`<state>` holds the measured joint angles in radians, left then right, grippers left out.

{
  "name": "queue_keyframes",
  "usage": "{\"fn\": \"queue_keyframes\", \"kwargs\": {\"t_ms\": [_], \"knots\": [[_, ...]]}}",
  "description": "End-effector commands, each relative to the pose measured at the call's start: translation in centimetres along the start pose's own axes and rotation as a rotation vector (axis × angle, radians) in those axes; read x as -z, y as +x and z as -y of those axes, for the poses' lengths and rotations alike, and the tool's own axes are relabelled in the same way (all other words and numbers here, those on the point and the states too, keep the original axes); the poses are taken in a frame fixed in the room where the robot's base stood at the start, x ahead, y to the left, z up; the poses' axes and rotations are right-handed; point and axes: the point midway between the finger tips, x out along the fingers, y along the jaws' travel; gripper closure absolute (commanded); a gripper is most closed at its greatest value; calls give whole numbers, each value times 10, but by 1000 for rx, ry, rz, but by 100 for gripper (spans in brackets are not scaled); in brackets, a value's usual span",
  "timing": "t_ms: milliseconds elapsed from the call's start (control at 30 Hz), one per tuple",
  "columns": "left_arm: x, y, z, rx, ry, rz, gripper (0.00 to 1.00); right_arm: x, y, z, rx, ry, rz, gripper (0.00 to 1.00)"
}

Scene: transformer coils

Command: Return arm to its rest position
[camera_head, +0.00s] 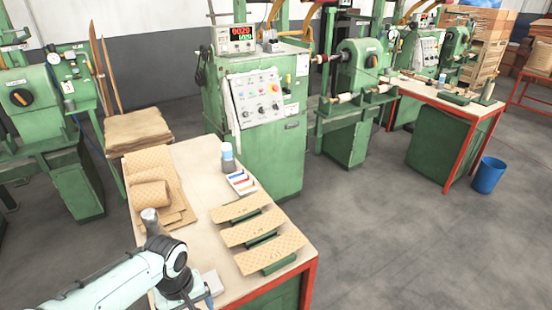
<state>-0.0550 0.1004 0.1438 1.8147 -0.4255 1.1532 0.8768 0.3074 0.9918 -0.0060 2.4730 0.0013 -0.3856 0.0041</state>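My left arm (110,287) comes in from the lower left and reaches over the near left part of the worktable (203,160). Its wrist joint (175,253) bends down toward the bottom edge of the picture. The dark end of the arm, with what seems to be my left gripper (197,298), is small and partly cut off at that edge. I cannot make out its fingers or whether it holds anything. My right arm and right gripper are not in view.
Several tan sheets and a roll (150,195) lie on the table's left side. Curved tan boards (263,240) on green supports lie at the right. A bottle (228,160) and a small tray (242,183) stand farther back. A green control cabinet (265,120) stands behind.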

Motion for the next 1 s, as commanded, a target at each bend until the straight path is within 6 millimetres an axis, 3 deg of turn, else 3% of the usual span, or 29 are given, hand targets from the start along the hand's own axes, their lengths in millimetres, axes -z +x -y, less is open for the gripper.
{"fn": "queue_keyframes", "kwargs": {"t_ms": [33, 267, 367, 500, 600, 800, 1000], "knots": [[-1, 8, -2, -1, 8, 12, 12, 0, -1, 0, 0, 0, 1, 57], [-28, 129, -24, -115, 142, 148, 12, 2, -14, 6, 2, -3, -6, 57], [-55, 187, -24, -179, 179, 202, 12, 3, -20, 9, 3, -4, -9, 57], [-111, 262, -10, -258, 193, 250, 12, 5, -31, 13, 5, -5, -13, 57], [-151, 297, 8, -281, 188, 253, 12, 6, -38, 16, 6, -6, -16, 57], [-204, 326, 39, -266, 192, 234, 12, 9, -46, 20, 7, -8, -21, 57], [-216, 331, 48, -255, 198, 220, 12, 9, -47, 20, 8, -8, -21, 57]]}}
